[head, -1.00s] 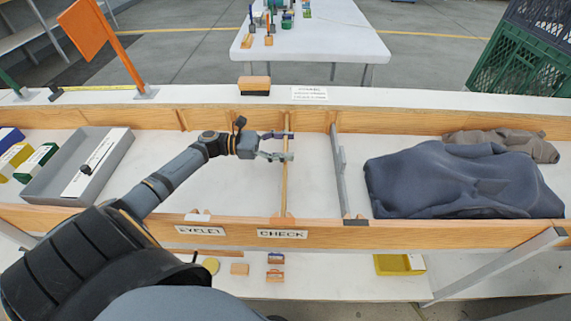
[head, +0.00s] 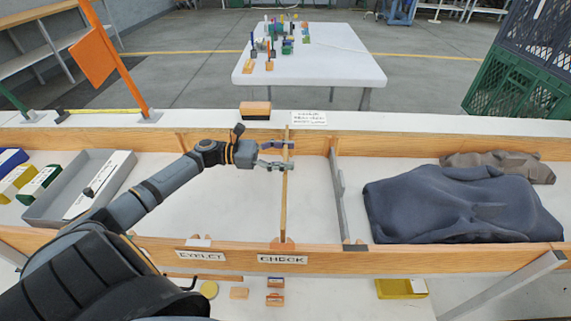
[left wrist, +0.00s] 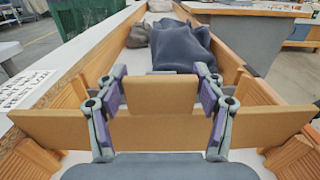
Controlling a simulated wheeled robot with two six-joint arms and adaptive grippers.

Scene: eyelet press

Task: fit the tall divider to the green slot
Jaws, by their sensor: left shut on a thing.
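The tall divider (head: 285,207) is a thin wooden panel standing across the white trough above the CHECK sign (head: 283,259). It also shows face-on in the left wrist view (left wrist: 160,128), spanning between the trough's wooden side walls. My left gripper (head: 284,156) is shut on its raised middle part, with a finger at each side of it in the left wrist view (left wrist: 163,97). The divider's near end is by a rounded orange bracket (head: 282,243). I cannot tell whether its ends are seated in slots. I cannot make out a green slot. My right gripper is not in view.
A grey divider (head: 338,190) stands to the right, and dark cloth (head: 460,205) fills the trough beyond it. A grey tray (head: 60,203) lies at left. An orange flag (head: 92,52) rises behind. The trough floor beside the divider is clear.

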